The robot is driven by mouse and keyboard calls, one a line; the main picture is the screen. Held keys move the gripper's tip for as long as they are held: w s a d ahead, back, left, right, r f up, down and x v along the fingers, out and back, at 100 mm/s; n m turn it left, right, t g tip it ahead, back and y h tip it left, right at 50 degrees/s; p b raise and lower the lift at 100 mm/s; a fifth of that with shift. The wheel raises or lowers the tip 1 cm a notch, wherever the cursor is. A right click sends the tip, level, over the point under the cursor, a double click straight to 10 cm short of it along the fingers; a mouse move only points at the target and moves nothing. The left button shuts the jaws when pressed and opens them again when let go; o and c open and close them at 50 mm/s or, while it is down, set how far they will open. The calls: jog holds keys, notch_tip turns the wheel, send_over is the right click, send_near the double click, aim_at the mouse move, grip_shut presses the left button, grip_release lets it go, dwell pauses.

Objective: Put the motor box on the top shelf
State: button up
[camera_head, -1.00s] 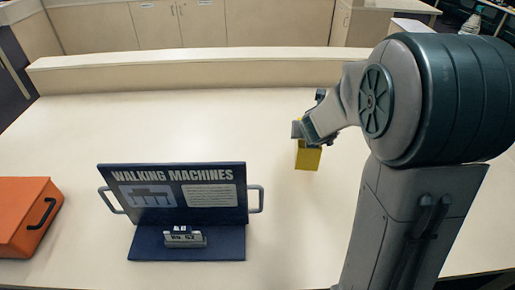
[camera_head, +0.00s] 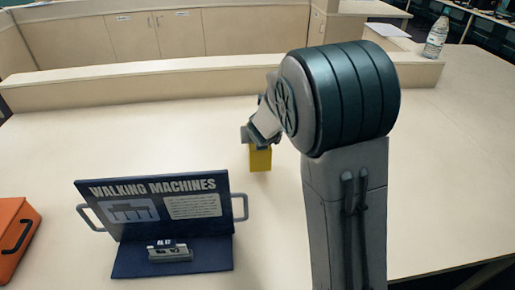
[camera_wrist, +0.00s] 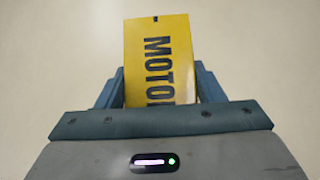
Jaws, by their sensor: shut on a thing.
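The motor box is a yellow box (camera_head: 260,160) with dark lettering reading "MOTO" in the wrist view (camera_wrist: 160,60); the rest of the word is hidden by my gripper. My gripper (camera_head: 258,145) is shut on it, with one finger on each side of the box (camera_wrist: 160,92). In the head view the box hangs below my gripper over the pale table, right of the display board. I cannot tell whether its bottom touches the table. No shelf can be made out in these frames.
An orange case (camera_head: 14,235) is at the left edge. A low ledge (camera_head: 150,80) runs along the back; a bottle (camera_head: 436,38) stands far right. The right tabletop is clear.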

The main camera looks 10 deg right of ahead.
jog(key=shift+f+b, duration=1.65)
jog(key=shift+f, duration=0.35)
jog(key=shift+f, duration=0.1)
jog(key=o, duration=1.1)
jog(key=shift+f, duration=0.15)
jog(key=o, duration=0.4)
